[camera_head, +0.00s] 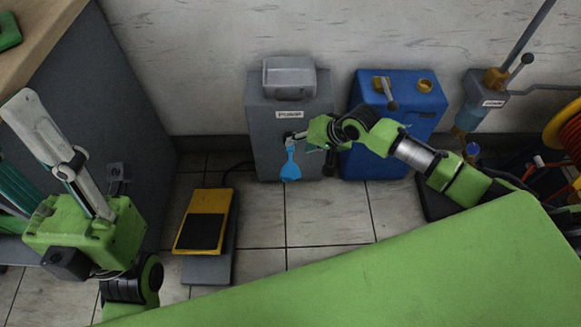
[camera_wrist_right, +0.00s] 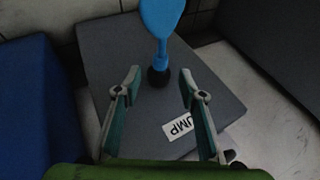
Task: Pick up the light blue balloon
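The light blue balloon (camera_head: 290,168) hangs limp from the front of the grey pump box. In the right wrist view the balloon (camera_wrist_right: 161,20) has its narrow neck on a black nozzle (camera_wrist_right: 158,77). My right gripper (camera_head: 299,137) is at the pump's front, close to the balloon's neck. In the right wrist view my right gripper (camera_wrist_right: 160,76) is open, its two fingers apart with the neck and nozzle showing between them. No contact with the balloon shows. My left gripper (camera_head: 62,150) is at the left, away from the balloon; its finger opening is unclear.
The grey pump box (camera_head: 262,150) stands against the wall beside a blue box (camera_head: 415,112). A yellow pedal (camera_head: 206,205) lies on the tiled floor (camera_head: 262,215) in front. A wooden-topped counter (camera_head: 45,35) is at the left. A red and yellow reel (camera_head: 570,140) is at the right.

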